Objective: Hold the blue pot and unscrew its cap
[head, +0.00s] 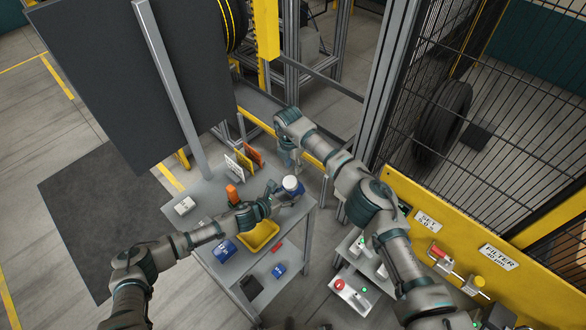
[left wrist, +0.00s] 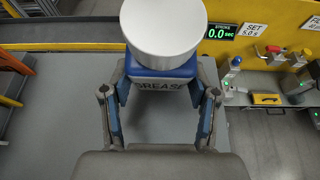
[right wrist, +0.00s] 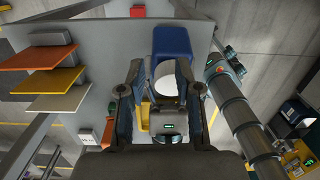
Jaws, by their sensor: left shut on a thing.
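The blue pot (left wrist: 165,68), marked GREASE, has a wide round white cap (left wrist: 165,28) on top. In the head view the white cap (head: 291,183) shows over the right part of the grey table. My left gripper (head: 274,194) is shut on the pot's body, with a finger on each side in the left wrist view (left wrist: 160,100). My right gripper (head: 290,158) hangs just beyond the pot, fingers downward. In the right wrist view its fingers (right wrist: 160,85) are apart, and the white cap (right wrist: 164,76) appears between them. I cannot tell whether they touch it.
The grey table (head: 205,200) carries a yellow tray (head: 262,232), small blue boxes (head: 225,250) and upright coloured plates (head: 245,160). A dark panel (head: 130,70) stands at left. A yellow control panel (head: 450,220) and wire fence (head: 500,120) are on the right.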

